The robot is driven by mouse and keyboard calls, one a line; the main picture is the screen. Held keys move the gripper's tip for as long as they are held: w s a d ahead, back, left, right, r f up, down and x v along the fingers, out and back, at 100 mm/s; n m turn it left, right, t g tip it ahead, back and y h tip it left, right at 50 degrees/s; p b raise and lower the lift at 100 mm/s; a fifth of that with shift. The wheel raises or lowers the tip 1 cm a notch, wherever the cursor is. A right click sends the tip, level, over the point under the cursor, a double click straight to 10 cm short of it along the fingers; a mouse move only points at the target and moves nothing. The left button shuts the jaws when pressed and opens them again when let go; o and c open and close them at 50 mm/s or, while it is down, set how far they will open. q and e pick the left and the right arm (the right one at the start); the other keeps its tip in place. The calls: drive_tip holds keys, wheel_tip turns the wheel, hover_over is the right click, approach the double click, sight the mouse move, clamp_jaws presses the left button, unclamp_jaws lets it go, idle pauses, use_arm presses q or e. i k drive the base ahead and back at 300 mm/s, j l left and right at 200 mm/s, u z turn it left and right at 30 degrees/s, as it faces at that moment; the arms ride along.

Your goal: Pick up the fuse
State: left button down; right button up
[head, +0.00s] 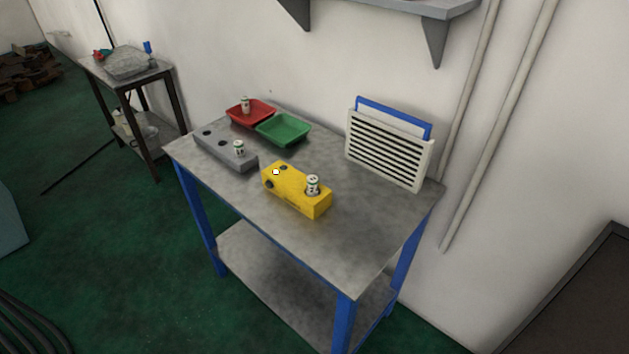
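Several small white cylinders with dark markings, which look like fuses, are in the head view. One fuse (313,184) stands upright at the right end of the yellow block (305,203). Another fuse (239,148) stands upright at the right end of the grey block (215,147), which has dark holes in its top. A third fuse (245,104) stands in the red tray (260,115). The yellow block also has a white spot and dark round parts at its left end. Neither of my grippers is in view.
A green tray (284,130) sits beside the red one. A white louvred panel (388,150) with a blue piece behind it stands at the table's back right. The grey table (350,235) has free room at its front right. A side table (112,77) stands back left.

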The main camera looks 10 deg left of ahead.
sight(312, 180)
drive_tip(key=j+z, duration=0.1)
drive_tip(key=z, duration=0.3)
drive_tip(key=j+z, duration=0.4)
drive_tip(key=j, duration=0.25)
drive_tip(key=j+z, duration=0.35)
drive_tip(key=j, duration=0.3)
